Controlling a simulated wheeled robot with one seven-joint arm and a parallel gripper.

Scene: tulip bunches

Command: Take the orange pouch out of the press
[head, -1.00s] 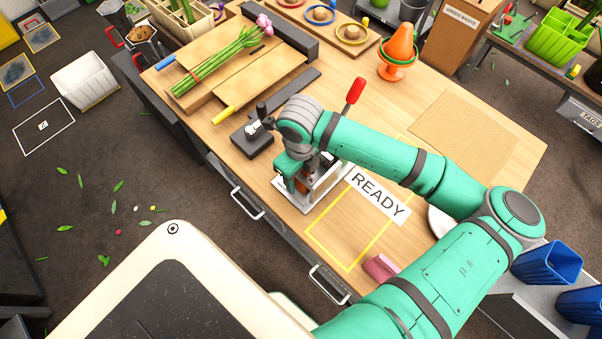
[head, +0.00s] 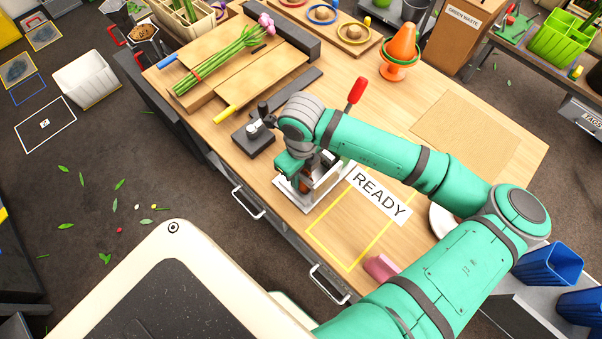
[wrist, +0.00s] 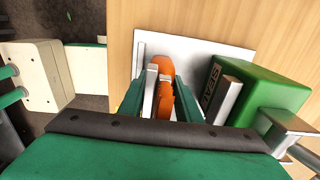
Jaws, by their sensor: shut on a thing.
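The orange pouch (wrist: 164,92) shows in the wrist view between the two fingers of my gripper (wrist: 159,84), which is shut on it. The press has a pale base plate (wrist: 218,47) under the pouch and a green block (wrist: 268,95) with a dark, lettered face to the right. In the head view the press (head: 326,190) stands near the table's front edge, with its red-handled lever (head: 357,90) up. There my wrist is above the press and covers most of it. My gripper (head: 304,180) and the pouch are mostly hidden in that view.
A yellow-outlined area marked READY (head: 345,235) lies bare just right of the press. A dark block with a small knob (head: 254,140) stands close on the left. A pink object (head: 380,268) lies near the front edge. Cut tulips (head: 222,58) lie on a board behind.

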